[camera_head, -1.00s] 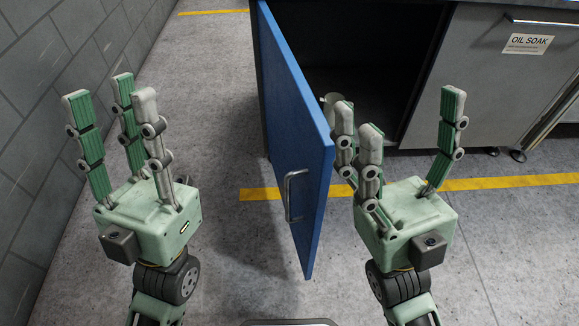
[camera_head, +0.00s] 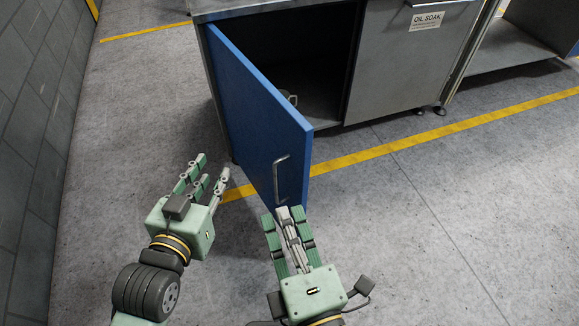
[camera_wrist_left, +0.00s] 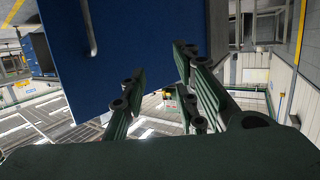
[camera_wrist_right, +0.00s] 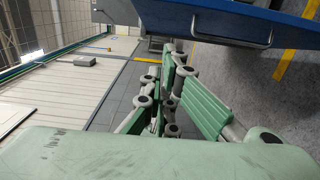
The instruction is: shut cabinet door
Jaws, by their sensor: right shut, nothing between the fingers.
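The blue cabinet door (camera_head: 258,125) stands open, swung out from the left side of the grey cabinet, with its silver bar handle (camera_head: 279,180) on the face towards the left. My left gripper (camera_head: 205,166) is open and empty, left of the door's lower part. The left wrist view shows its fingers spread below the blue door (camera_wrist_left: 140,40). My right gripper (camera_head: 283,212) is shut and empty, with its fingertips close to the door's lower front corner just below the handle; I cannot tell whether they touch. The door and handle also show in the right wrist view (camera_wrist_right: 225,22).
The cabinet's dark interior (camera_head: 300,75) holds a small pale object (camera_head: 287,96). A grey panel labelled OIL SOAK (camera_head: 408,60) stands to its right. A block wall (camera_head: 40,120) runs along the left. The floor at right, crossed by a yellow line (camera_head: 440,131), is clear.

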